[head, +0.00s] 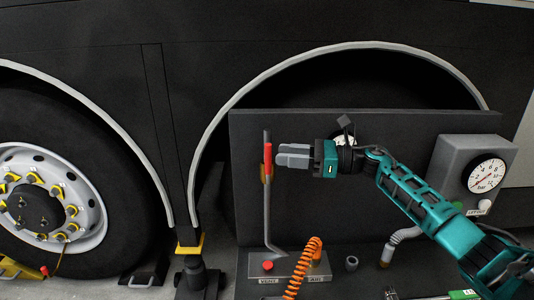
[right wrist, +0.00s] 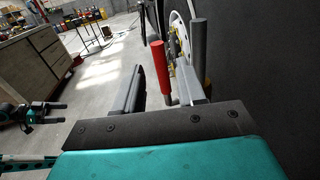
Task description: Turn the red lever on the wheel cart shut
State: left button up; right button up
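The red lever (head: 268,158) stands upright beside a grey pipe at the left of the dark panel of the wheel cart (head: 330,235). My right gripper (head: 282,156) reaches in from the right, its fingertips close to the lever's handle. In the right wrist view the fingers (right wrist: 158,92) are apart, and the red lever (right wrist: 161,68) rises ahead between them, nearer the right finger. A grey upright (right wrist: 199,50) stands just right of it. I cannot tell whether a finger touches the lever.
A pressure gauge box (head: 484,172) is at the panel's right. A bus wheel (head: 75,200) is at the left.

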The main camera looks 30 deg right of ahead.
aim_at(268, 170)
jog(key=x, duration=0.5)
jog(key=shift+w, duration=0.1)
grip_shut()
dwell(0.5)
